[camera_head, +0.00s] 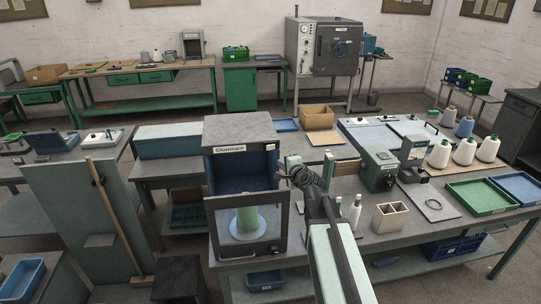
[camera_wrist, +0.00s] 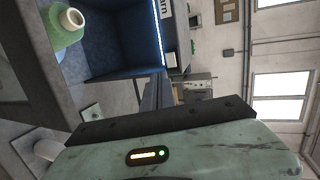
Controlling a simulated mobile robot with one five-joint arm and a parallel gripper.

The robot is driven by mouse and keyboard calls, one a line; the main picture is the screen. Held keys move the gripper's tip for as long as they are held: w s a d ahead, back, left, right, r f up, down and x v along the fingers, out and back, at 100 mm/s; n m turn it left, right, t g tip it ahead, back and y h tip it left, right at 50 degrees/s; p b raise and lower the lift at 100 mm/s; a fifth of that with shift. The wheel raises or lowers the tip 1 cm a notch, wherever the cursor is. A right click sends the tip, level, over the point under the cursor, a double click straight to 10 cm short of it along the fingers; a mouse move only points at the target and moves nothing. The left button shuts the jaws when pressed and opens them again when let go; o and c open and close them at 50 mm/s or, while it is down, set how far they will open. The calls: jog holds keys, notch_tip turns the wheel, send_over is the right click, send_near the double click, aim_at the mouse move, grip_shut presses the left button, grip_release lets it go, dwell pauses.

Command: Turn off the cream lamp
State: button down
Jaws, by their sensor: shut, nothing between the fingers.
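A dark grey box marked "Glowmarn" (camera_head: 240,132) stands on the middle bench with its blue-lined front open. A thin white light strip (camera_wrist: 158,32) glows along the box's edge. A small pale switch-like piece (camera_wrist: 171,60) sits on the frame beside it. I cannot make out a separate cream lamp. My gripper (camera_head: 287,172) is at the box's right front edge; its dark fingers (camera_wrist: 157,88) are shut and empty. Whether they touch the box is unclear.
Right of my arm are a white bottle (camera_head: 355,212), a cream divided holder (camera_head: 390,217) and a green machine unit (camera_head: 377,170). White cones (camera_head: 464,151) and green and blue trays (camera_head: 481,196) lie further right. A broom (camera_head: 115,215) leans at left.

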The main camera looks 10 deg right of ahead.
jog(key=r+b+x, duration=0.1)
jog(key=b+x, duration=0.2)
jog(key=x, duration=1)
jog(key=shift+w+a, duration=0.3)
jog(key=shift+w, duration=0.1)
jog(key=shift+r, duration=0.1)
jog(key=shift+w+a, duration=0.15)
jog(key=shift+w, duration=0.15)
jog(key=s+a+r+p, duration=0.1)
jog(key=s, duration=0.5)
jog(key=s+a+r+p, duration=0.1)
jog(key=s+r+p, duration=0.1)
jog(key=s, duration=0.5)
jog(key=shift+s+a, duration=0.2)
jog(key=shift+a, duration=0.2)
